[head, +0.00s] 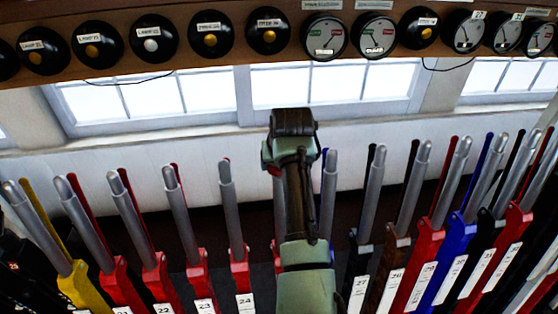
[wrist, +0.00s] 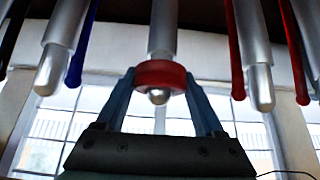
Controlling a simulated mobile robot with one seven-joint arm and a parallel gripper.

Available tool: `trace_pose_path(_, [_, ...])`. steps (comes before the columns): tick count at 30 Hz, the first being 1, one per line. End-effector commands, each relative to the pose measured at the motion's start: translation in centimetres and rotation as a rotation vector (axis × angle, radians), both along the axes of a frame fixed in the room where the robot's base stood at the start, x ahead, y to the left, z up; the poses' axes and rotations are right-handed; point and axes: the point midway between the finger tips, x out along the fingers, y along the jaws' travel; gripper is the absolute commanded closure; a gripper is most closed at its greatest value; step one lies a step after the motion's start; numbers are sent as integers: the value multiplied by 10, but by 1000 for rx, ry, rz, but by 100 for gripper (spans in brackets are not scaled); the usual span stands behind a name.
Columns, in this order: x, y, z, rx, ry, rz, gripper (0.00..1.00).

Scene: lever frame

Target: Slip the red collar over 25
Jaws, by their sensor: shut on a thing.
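My gripper (wrist: 160,82) is shut on the red collar (wrist: 152,70), one finger on each side of it. In the wrist view, where the levers point down, the collar is around the end of the middle grey lever (wrist: 163,30). The lever's rounded tip pokes out past the collar. In the head view my arm covers most of this lever, which stands between the one labelled 24 (head: 232,200) and one with a blue catch handle (head: 328,190). Its own number is hidden. The collar cannot be made out clearly in the head view.
Neighbouring levers stand close on both sides, one with a blue handle (wrist: 82,45) and one with a red handle (wrist: 233,50) in the wrist view. A shelf (head: 290,55) with round instruments runs above the windows. Free room lies above the lever tips.

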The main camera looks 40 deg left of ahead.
Motion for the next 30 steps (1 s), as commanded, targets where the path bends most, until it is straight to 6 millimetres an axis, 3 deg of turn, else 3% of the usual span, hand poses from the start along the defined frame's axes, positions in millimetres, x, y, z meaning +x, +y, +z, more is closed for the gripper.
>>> trace_pose_path(20, [-1,-2,-11,1,-1,0,87])
trace_pose_path(21, [-1,-2,-11,1,-1,0,28])
trace_pose_path(26, [-1,-1,-11,1,-1,0,0])
trace_pose_path(30, [-1,-2,-11,0,0,0,0])
